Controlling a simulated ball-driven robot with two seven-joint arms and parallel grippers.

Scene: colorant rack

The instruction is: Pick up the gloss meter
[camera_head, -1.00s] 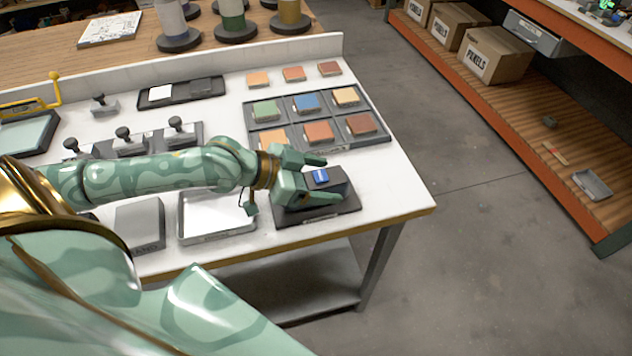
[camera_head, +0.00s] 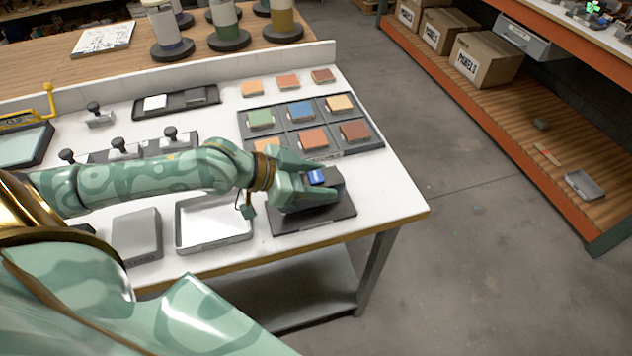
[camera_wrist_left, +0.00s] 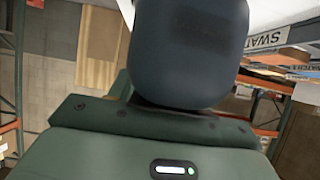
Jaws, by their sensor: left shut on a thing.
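The gloss meter (camera_head: 334,183) is a dark grey block with a small blue screen on top. It is at the right front of the white bench, over a flat dark base plate (camera_head: 325,219). My left gripper (camera_head: 322,180) is shut on it, with one finger along its far side and one along its near side. Whether the meter still touches the plate cannot be told. In the left wrist view the dark rounded body of the meter (camera_wrist_left: 190,50) fills the upper middle. My right gripper is not in view.
A sectioned tray (camera_head: 289,131) with coloured tiles lies behind the gripper. A shallow white-bottomed tray (camera_head: 212,222) and a grey block (camera_head: 138,236) stand left of the base plate. The bench's right edge is close by, with open floor (camera_head: 470,230) beyond.

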